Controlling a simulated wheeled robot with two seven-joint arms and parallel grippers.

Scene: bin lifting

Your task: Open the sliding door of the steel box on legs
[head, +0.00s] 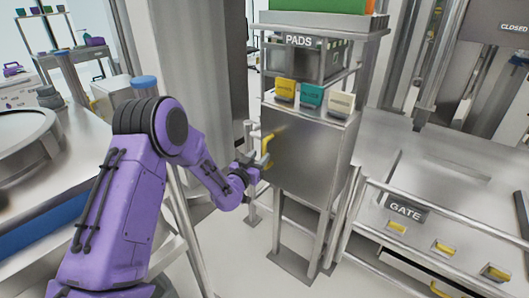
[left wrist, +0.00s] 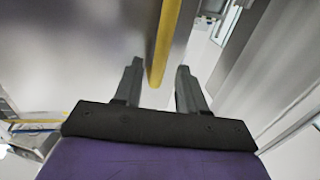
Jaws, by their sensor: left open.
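The steel box on legs (head: 305,150) stands in the middle of the head view, with a plain steel front door. A yellow vertical handle (head: 267,147) is on the left part of its front. My left gripper (head: 256,158) is at the handle. In the left wrist view the yellow handle (left wrist: 163,50) comes down between the two open fingers of the left gripper (left wrist: 157,85), nearer the left finger. The fingers are not closed on it. Whether a finger touches it, I cannot tell. The right gripper is in neither view.
Yellow, teal and white pads (head: 311,95) sit on top of the box, under a shelf marked PADS (head: 299,40). A steel bench with a GATE label (head: 404,209) and yellow handles is to the right. A round-topped steel counter (head: 75,150) is at left.

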